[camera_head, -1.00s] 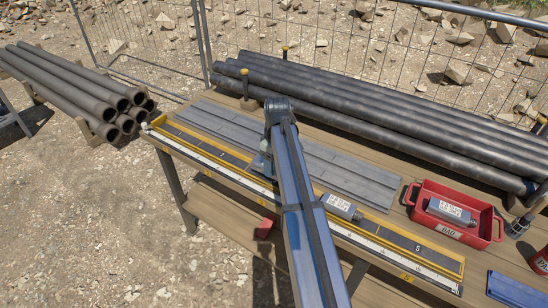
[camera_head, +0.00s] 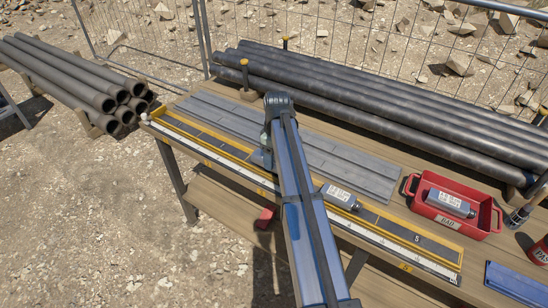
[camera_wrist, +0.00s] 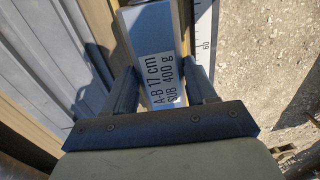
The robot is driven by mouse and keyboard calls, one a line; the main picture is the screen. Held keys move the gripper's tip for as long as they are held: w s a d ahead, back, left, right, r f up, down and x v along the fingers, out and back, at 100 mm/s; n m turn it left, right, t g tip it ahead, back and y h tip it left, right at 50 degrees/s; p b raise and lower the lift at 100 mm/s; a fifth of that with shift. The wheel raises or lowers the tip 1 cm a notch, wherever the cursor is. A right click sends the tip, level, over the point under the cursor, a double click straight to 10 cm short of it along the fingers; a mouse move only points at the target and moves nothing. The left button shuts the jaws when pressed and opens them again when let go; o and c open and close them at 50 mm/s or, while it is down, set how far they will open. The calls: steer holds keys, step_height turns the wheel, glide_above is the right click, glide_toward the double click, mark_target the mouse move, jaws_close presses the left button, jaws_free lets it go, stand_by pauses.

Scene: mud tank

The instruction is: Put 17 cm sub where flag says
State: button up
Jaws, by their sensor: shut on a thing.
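My gripper (camera_wrist: 161,82) is shut on a grey sub (camera_wrist: 150,22) in the wrist view. Its white label reads "A-B 17 cm SUB 400 g". In the head view my arm hides most of the gripper and this sub, near the yellow-edged measuring rack (camera_head: 214,150). I cannot tell whether the sub touches the rack. A second grey labelled sub (camera_head: 339,196) lies on the rack, right of my arm. A third sub (camera_head: 449,203) lies in a red tray (camera_head: 447,222) marked "BAD". A small red piece (camera_head: 266,217) shows below the bench's front edge; I cannot tell whether it is a flag.
A white ruler (camera_head: 386,253) runs along the bench front. Grey slats (camera_head: 345,170) lie behind the rack, and long dark pipes (camera_head: 400,110) lie at the back. A red can (camera_head: 540,254) and a blue plate (camera_head: 515,285) are at the right.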

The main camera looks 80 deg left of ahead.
steer(key=shift+f, duration=0.45)
stand_by(0.4)
steer(key=o, duration=1.8)
steer(key=shift+o, duration=0.2)
steer(key=shift+r, duration=3.5)
